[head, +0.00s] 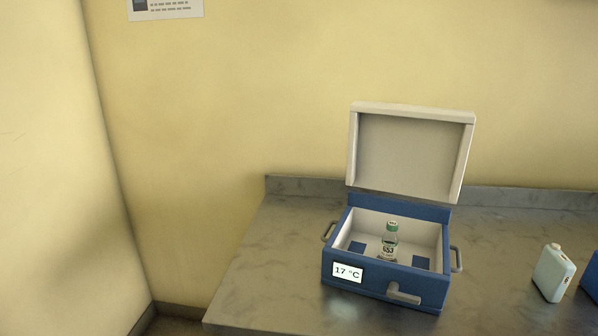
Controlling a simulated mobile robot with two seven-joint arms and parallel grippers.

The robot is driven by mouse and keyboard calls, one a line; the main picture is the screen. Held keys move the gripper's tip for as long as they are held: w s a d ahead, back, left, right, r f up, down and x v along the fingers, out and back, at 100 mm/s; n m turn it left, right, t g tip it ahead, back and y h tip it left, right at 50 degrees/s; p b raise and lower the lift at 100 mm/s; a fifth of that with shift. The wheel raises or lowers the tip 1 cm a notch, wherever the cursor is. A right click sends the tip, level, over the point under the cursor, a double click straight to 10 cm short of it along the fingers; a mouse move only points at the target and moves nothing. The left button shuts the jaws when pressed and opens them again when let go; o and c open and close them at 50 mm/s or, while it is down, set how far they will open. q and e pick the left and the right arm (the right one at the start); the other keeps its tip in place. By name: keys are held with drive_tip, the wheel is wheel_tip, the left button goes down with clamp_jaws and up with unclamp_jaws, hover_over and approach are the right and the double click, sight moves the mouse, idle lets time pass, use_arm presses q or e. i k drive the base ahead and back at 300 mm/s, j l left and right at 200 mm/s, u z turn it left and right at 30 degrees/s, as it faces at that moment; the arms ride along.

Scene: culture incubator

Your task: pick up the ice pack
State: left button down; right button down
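A pale whitish-blue flat block with a small cap on top, which looks like the ice pack (553,273), stands upright on the counter at the right. It is apart from the blue cooler box (384,291), which sits to its left with its lid (408,155) open. Inside the box stands a small clear bottle (389,240) with a green cap. Neither of my grippers shows in the head view.
The grey counter (268,270) has free room left of the box and between the box and the pack. A blue object (592,279) is cut off at the right edge, close beside the pack. The box front shows "17 °C". A wall rises behind.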

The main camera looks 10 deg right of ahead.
sight(554, 272)
drive_tip(key=z, duration=1.95)
drive_tip(key=i+l, duration=0.4)
drive_tip(key=i+l+u, duration=0.6)
drive_tip(key=u, duration=0.95)
drive_tip(key=k+j, duration=0.05)
